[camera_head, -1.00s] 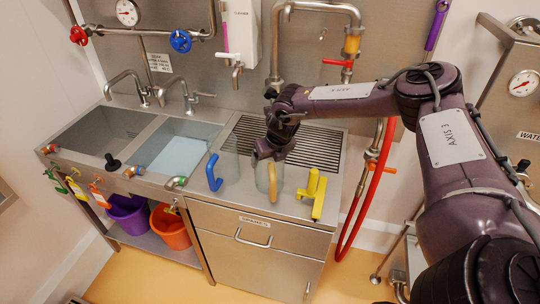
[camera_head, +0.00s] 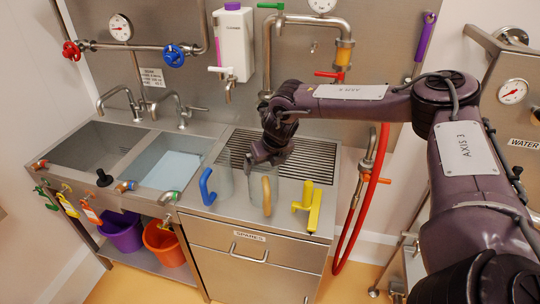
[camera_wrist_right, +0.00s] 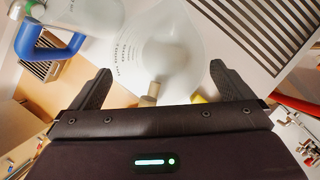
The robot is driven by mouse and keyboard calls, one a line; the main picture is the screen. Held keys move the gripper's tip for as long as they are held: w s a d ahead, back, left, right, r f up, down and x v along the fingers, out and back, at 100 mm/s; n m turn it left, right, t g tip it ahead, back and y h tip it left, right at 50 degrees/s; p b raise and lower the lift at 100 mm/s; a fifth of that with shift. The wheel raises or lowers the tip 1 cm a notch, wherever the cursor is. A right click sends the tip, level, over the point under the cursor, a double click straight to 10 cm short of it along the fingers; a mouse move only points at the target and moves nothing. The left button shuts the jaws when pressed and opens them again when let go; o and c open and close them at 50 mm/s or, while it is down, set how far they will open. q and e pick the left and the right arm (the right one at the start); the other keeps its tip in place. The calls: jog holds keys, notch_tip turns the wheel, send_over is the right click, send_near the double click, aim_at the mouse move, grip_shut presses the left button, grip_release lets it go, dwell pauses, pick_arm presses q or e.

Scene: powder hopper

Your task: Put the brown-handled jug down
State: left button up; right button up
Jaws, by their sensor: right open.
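The brown-handled jug (camera_head: 256,189) is clear, with a tan handle (camera_head: 267,195) facing the front. It appears to stand upright on the steel counter, between the blue-handled jug (camera_head: 221,183) and a yellow-handled thing (camera_head: 308,206). My right gripper (camera_head: 263,163) is just above and behind the jug in the head view. In the wrist view my right gripper (camera_wrist_right: 160,83) has its fingers wide apart, and the pale jug (camera_wrist_right: 157,45) with its printed scale shows beyond them; they look clear of it. My left gripper is not in view.
The blue-handled jug also shows at the wrist view's upper left (camera_wrist_right: 45,45), close by. A ribbed drainer (camera_head: 300,155) lies behind the jugs. Two sinks (camera_head: 168,165) are to the left, with a tap (camera_head: 280,60) above. A red hose (camera_head: 352,220) hangs right of the counter.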

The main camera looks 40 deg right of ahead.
jog(key=b+v, duration=0.1)
jog(key=v, duration=0.6)
